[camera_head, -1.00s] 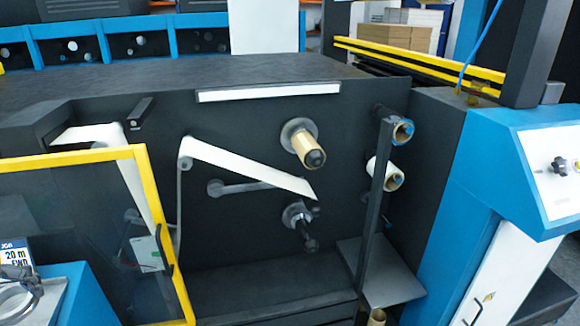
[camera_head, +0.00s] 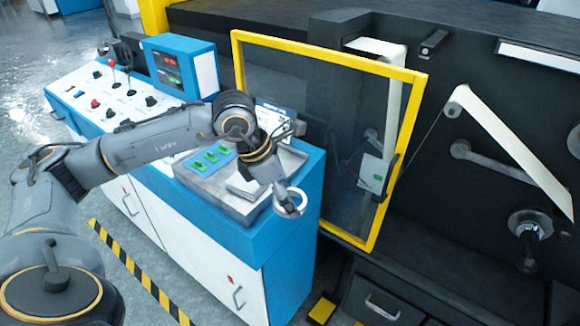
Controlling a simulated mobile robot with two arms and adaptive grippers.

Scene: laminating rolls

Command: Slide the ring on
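A pale grey ring (camera_head: 303,206) hangs at the end of my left arm, in front of the blue cabinet's edge. My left gripper (camera_head: 280,188) appears shut on the ring's upper left edge; its fingertips are small and partly hidden. The ring's opening is empty. A dark spindle with a round grey flange (camera_head: 530,222) sticks out of the black machine at the far right, well apart from the ring; its tip points down toward the front. My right gripper is not in view.
A yellow-framed clear door (camera_head: 414,125) stands between the cabinet and the machine's rollers. A white web (camera_head: 510,140) slants down to the right. The control cabinet (camera_head: 290,262) lies under my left arm, with a console (camera_head: 110,95) behind.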

